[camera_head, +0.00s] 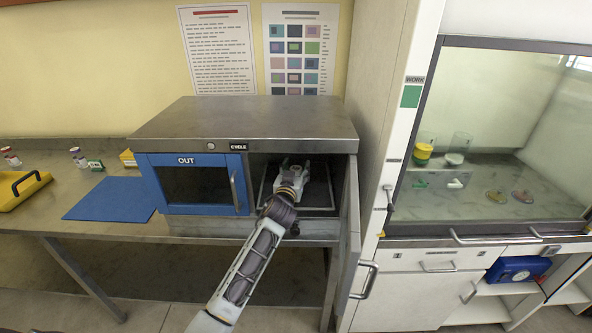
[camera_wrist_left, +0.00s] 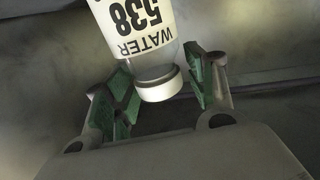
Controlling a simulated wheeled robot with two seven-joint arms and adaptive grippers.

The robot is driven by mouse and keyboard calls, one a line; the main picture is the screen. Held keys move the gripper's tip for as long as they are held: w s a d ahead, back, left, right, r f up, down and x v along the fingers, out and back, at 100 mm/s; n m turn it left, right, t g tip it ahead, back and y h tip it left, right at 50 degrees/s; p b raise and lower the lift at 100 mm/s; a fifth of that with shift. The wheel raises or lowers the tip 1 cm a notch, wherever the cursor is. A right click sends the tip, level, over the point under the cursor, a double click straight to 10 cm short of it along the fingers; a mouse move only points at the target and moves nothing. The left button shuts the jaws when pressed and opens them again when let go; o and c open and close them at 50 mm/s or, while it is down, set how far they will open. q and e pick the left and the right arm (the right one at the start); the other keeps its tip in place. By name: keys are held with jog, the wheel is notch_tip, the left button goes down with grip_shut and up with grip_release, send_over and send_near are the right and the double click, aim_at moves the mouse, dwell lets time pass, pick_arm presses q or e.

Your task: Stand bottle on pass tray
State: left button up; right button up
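The bottle (camera_wrist_left: 137,28) is white with a black "WATER 538" label and a pale cap (camera_wrist_left: 160,83). In the left wrist view its cap lies between the green-padded fingers of my left gripper (camera_wrist_left: 163,84), with gaps on both sides. The gripper is open and not clamped on it. In the head view my left gripper (camera_head: 292,172) reaches into the open right compartment of the steel pass box, above the dark pass tray (camera_head: 320,190). The bottle is hard to make out there, and its base contact is hidden. My right gripper is not in view.
The pass box (camera_head: 250,115) has a shut blue OUT door (camera_head: 200,187) on the left and an open door (camera_head: 350,215) close to my arm's right. A blue mat (camera_head: 112,199) and yellow tray (camera_head: 20,190) lie left. A glass-fronted hood (camera_head: 500,140) stands right.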

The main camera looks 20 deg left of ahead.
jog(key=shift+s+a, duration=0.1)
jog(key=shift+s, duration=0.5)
pick_arm(q)
jog(key=shift+s, duration=0.15)
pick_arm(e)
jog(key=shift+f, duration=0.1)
pick_arm(q)
jog(key=shift+s+d, duration=0.1)
jog(key=shift+s, duration=1.05)
jog(key=s, duration=0.9)
jog(key=shift+s+d+b, duration=0.15)
jog(key=shift+d+b, duration=0.2)
jog(key=shift+b, duration=0.1)
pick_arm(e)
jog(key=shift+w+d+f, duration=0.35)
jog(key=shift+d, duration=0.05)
